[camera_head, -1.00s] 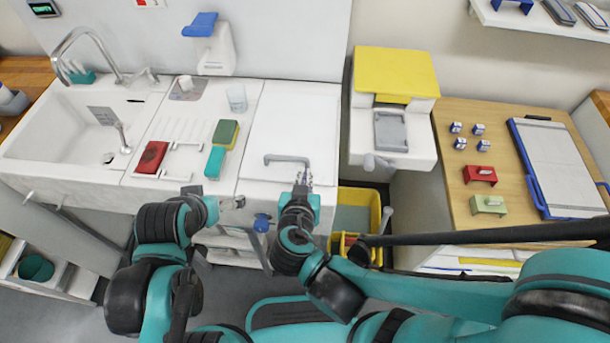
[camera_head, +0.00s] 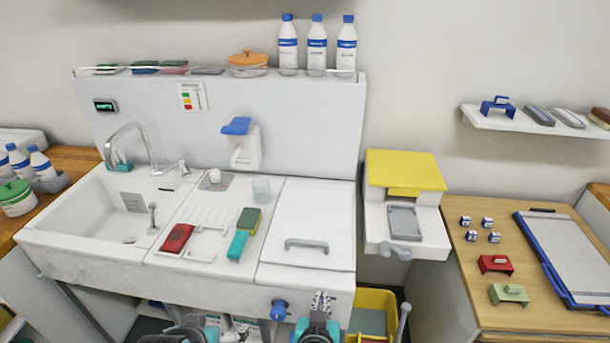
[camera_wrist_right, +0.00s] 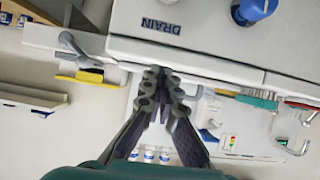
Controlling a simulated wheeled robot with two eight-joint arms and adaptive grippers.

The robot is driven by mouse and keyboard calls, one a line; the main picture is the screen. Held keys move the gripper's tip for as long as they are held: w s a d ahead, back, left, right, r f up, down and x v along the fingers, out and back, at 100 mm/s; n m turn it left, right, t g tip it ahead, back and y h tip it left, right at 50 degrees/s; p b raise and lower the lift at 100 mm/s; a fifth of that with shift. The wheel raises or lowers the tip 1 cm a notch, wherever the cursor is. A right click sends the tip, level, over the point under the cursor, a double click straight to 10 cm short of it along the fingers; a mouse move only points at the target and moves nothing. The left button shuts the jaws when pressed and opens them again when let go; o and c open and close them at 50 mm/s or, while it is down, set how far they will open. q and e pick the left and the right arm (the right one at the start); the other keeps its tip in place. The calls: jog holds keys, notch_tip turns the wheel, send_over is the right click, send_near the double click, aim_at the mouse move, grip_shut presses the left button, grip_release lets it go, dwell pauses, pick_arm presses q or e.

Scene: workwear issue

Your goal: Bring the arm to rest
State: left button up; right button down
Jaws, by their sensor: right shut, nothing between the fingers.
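My right gripper (camera_head: 321,300) points up in front of the sink unit's front face, below the grey-handled lid at its right end. In the right wrist view its two dark fingers (camera_wrist_right: 164,85) are together with nothing between them. There the tips lie over the white unit's edge in the picture; I cannot tell whether they touch it. Of my left arm, only a teal and black part shows at the bottom edge of the head view; its gripper does not show.
The white sink unit (camera_head: 90,240) stands close ahead, with a blue knob (camera_head: 278,310) on its front beside my right gripper. A yellow bin (camera_head: 375,300) is low on the right. A wooden table (camera_head: 470,290) stands further right. A red block (camera_head: 175,238) lies on the drainer.

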jog(key=s+d+r+n+g+y, duration=0.1)
jog(key=s+d+g, duration=0.1)
jog(key=d, duration=0.4)
jog(key=s+d+r+n+g+y, duration=0.1)
jog(key=s+d+g, duration=0.2)
jog(key=s+d, duration=0.2)
jog(key=shift+s+d, duration=0.3)
jog(key=shift+d, duration=0.35)
